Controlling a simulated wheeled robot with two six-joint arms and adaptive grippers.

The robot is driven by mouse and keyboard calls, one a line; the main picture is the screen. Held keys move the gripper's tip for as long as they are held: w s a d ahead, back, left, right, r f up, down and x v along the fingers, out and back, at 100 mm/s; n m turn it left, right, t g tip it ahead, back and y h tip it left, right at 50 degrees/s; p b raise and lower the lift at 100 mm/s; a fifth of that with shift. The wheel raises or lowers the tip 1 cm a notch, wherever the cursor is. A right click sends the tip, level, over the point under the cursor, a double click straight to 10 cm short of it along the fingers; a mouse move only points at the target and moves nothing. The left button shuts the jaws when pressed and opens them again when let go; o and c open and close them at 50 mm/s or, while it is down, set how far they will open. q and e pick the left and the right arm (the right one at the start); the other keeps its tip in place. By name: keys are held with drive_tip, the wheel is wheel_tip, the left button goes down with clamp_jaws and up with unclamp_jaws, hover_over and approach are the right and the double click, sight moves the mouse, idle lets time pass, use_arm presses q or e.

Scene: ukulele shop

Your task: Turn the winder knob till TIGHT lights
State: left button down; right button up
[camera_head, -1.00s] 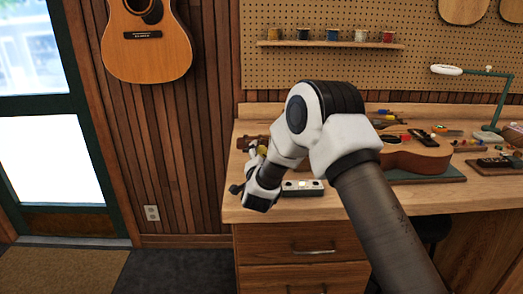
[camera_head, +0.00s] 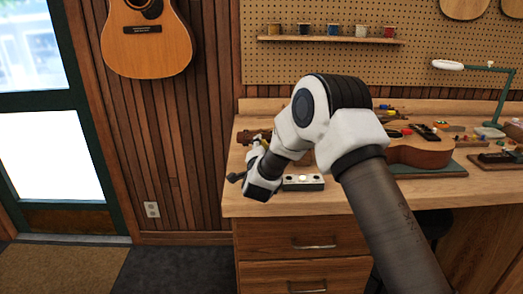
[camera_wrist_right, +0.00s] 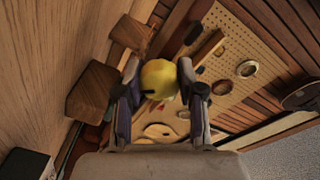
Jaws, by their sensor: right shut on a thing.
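The winder knob (camera_wrist_right: 158,76) is a yellow ball with a dark mark on its lower left, in the right wrist view. My right gripper (camera_wrist_right: 159,88) is shut on it, with a finger on each side. In the head view my right gripper (camera_head: 251,161) is at the left end of the workbench, and my wrist hides most of the winder there. A pale box with small round lamps (camera_head: 303,183) lies on the bench just right of my wrist. Its middle spot looks bright, but I cannot read any label. My left gripper is out of view.
The wooden workbench (camera_head: 340,203) carries a ukulele body (camera_head: 420,151) on a dark mat, small tools and a green lamp (camera_head: 497,110) to the right. Wooden blocks (camera_wrist_right: 93,91) stand beside the knob. A pegboard with a shelf (camera_head: 330,40) is behind.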

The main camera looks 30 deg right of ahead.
drive_tip(key=o, duration=1.2)
drive_tip(key=shift+c, duration=0.2)
drive_tip(key=v, duration=1.2)
drive_tip(key=shift+f, duration=0.15)
